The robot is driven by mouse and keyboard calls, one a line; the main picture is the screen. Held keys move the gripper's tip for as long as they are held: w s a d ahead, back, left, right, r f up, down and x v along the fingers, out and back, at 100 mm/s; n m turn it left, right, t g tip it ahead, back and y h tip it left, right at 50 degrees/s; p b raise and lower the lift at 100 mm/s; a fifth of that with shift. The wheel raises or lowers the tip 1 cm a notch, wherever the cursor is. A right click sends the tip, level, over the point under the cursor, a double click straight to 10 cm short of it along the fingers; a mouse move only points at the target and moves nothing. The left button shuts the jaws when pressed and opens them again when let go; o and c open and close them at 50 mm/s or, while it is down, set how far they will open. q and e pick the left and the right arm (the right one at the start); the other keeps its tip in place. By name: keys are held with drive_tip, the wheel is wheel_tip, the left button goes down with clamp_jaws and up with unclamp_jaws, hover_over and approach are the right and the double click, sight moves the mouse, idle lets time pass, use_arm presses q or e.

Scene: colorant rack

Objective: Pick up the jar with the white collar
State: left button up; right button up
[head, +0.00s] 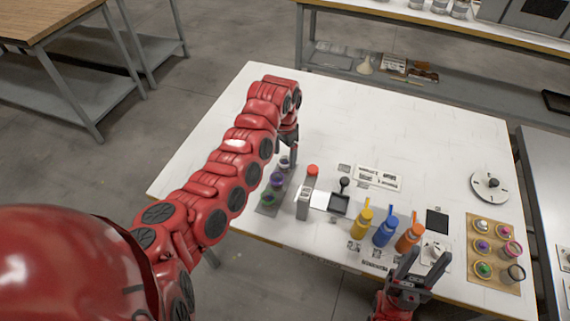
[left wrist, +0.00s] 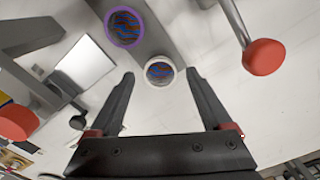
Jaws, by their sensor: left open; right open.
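The jar with the white collar (head: 285,163) stands at the far end of a grey strip holder (head: 262,209). In the left wrist view this jar (left wrist: 159,71) shows its white ring and dark blue-orange top between my open fingertips. My left gripper (head: 287,148) is above the jar, open and empty; whether its fingers touch the jar I cannot tell. A purple-collared jar (head: 277,180) and a green-collared jar (head: 268,198) stand in the same holder. My right gripper (head: 408,262) is open and empty at the table's front edge.
A grey dispenser with a red knob (head: 312,171) stands right of the holder. Yellow (head: 362,222), blue (head: 385,232) and orange (head: 409,237) bottles stand further right. A tan board (head: 478,273) carries several jars. The white table's back middle is clear.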

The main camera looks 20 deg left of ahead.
sight(285, 161)
use_arm(q)
drive_tip(key=shift+w+f+p, duration=0.1)
drive_tip(key=shift+f+p, duration=0.35)
drive_tip(key=shift+f, duration=1.4)
clamp_jaws()
drive_tip(key=shift+r, duration=0.15)
